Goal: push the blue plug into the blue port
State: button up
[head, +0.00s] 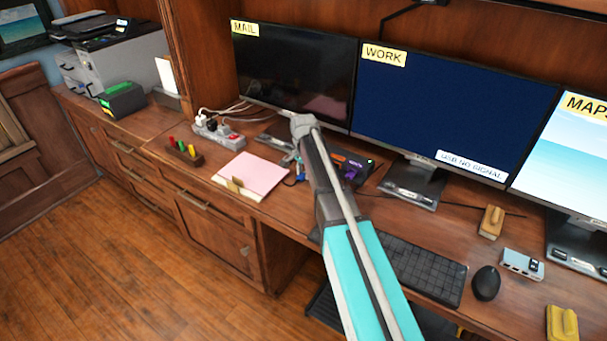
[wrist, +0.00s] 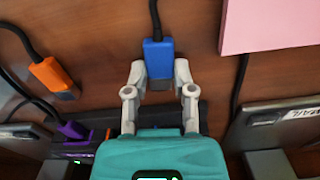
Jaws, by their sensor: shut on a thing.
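The blue plug (wrist: 158,55) is between the two fingertips of my gripper (wrist: 159,72) in the wrist view, with its black cable running up and away. The gripper is shut on it. In the head view my gripper (head: 297,163) is low over the desk, left of a dark box (head: 352,158) with a green light. That box also shows in the wrist view (wrist: 101,113), partly behind my gripper, with a purple plug (wrist: 72,130) at it.
An orange plug (wrist: 53,76) with a black cable lies left of my gripper in the wrist view. A pink paper pad (head: 252,175) lies on the desk. Monitor stands, a keyboard (head: 425,268) and a mouse (head: 486,283) are to the right. A power strip (head: 218,131) is behind the pad.

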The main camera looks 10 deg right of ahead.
jog(key=shift+r, duration=0.15)
notch_tip(320, 180, up, 2)
jog(key=shift+r+p, duration=0.1)
jog(key=shift+p, duration=1)
jog(key=s+r+p, duration=1)
jog(key=s, duration=0.4)
jog(key=shift+r+p, duration=0.25)
jog(key=shift+p, duration=0.05)
jog(key=shift+s, duration=0.15)
